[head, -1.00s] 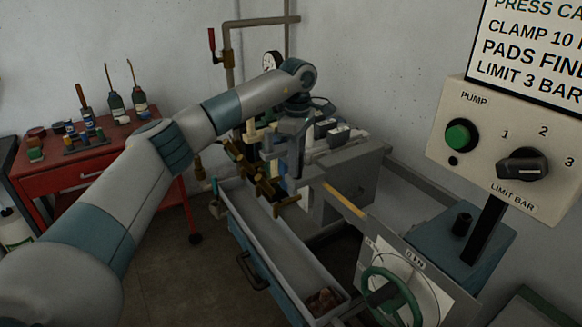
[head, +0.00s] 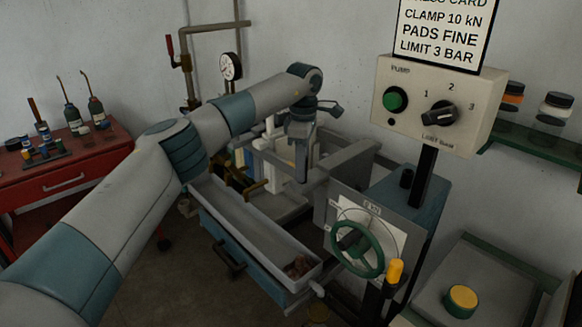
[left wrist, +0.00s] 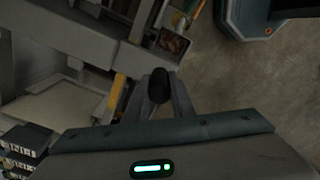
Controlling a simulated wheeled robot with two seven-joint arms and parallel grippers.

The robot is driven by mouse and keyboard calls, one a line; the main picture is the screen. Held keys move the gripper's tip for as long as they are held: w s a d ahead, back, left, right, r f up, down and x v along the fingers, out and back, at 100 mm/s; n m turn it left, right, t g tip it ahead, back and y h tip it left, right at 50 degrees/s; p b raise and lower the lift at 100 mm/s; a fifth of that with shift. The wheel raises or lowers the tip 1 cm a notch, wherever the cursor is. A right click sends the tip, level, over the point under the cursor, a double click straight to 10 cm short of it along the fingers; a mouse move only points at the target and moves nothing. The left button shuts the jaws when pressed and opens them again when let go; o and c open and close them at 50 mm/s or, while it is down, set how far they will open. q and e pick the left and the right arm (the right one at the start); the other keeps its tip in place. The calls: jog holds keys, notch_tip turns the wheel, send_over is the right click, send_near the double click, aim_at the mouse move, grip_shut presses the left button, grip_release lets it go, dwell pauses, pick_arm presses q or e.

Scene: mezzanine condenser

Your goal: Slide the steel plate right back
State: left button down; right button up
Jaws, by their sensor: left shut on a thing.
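My left gripper (head: 302,168) points down over the press bench, behind the dial panel. In the left wrist view its fingers (left wrist: 160,88) are shut on a black rounded handle (left wrist: 160,80). A flat grey slab (head: 352,158), which looks like the steel plate, lies just right of the gripper in the head view. My arm and gripper hide part of it, and I cannot tell whether the handle is fixed to it. My right gripper is out of view.
The dial panel with a green handwheel (head: 358,250) stands in front right. A long grey trough (head: 250,225) runs along the near left side. The control box (head: 440,105) stands right. A red cart (head: 70,175) is at left.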

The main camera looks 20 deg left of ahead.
pick_arm(q)
jog(key=c, duration=1.5)
grip_release()
jog(key=shift+c, duration=0.2)
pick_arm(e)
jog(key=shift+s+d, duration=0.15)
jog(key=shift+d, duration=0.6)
pick_arm(q)
jog(key=shift+r, duration=0.1)
jog(key=shift+r, duration=0.45)
notch_tip(320, 180, up, 7)
jog(key=b, duration=0.2)
jog(key=shift+w+b, duration=0.1)
jog(key=shift+b, duration=0.3)
notch_tip(320, 180, up, 9)
jog(key=shift+r, duration=0.2)
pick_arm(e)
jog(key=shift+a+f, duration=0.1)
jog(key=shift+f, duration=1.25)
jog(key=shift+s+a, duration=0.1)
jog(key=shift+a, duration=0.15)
